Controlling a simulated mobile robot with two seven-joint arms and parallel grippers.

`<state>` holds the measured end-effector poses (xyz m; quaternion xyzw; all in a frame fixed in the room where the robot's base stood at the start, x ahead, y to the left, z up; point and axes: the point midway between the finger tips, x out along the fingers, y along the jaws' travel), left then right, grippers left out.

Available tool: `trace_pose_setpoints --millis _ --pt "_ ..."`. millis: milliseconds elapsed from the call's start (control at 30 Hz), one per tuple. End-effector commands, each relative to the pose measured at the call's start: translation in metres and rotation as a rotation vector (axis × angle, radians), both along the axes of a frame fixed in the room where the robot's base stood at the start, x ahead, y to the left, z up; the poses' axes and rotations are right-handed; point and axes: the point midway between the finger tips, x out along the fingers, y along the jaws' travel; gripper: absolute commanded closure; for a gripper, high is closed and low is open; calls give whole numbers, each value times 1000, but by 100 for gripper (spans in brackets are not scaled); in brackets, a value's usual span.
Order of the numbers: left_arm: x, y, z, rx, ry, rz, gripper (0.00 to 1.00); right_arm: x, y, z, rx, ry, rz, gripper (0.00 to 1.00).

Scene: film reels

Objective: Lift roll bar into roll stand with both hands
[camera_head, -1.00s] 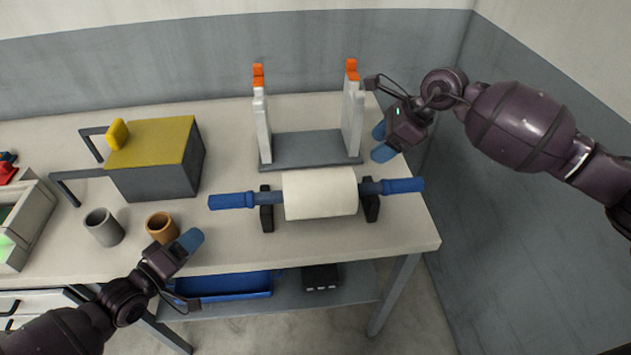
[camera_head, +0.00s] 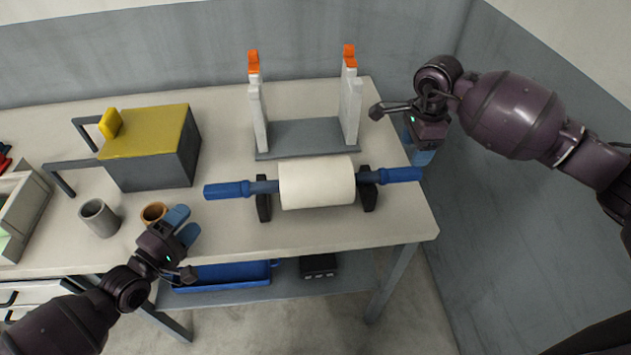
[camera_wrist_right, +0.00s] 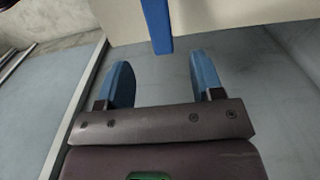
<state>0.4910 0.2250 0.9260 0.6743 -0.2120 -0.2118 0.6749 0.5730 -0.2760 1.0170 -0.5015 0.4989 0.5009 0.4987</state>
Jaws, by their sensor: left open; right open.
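The roll bar, a white roll (camera_head: 317,183) on a bar with blue end handles, lies across two dark supports on the table. The roll stand (camera_head: 305,137) stands behind it, with a grey base and two white uprights tipped orange. My left gripper (camera_head: 183,226) is open and empty, left of and nearer than the bar's left handle (camera_head: 227,190). My right gripper (camera_head: 420,155) is open just beyond the right handle (camera_head: 402,175). In the right wrist view the blue handle end (camera_wrist_right: 157,25) lies ahead of my open fingers (camera_wrist_right: 160,85), not between them.
A grey box with a yellow lid (camera_head: 152,140) stands at left on the table. A grey cup (camera_head: 100,218) and an orange-brown cup (camera_head: 153,212) stand near my left gripper. A blue tray (camera_head: 225,277) and a dark box (camera_head: 318,266) lie on the lower shelf.

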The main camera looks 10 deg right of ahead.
Motion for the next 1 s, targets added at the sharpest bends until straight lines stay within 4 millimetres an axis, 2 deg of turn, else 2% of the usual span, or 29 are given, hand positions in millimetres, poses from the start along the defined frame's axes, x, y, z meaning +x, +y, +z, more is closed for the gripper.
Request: trace_pose_setpoints --millis 400,600,800,1000 --pt "53 -37 1 -1 -3 0 39 -1 1 -65 2 4 -1 39" --pt "72 -51 1 0 -2 -1 39 0 0 -88 2 1 -1 39" --pt "81 -57 0 0 -1 0 39 0 0 -98 2 0 -1 39" --pt "81 -57 0 0 0 -1 39 0 0 -100 1 -1 0 39"
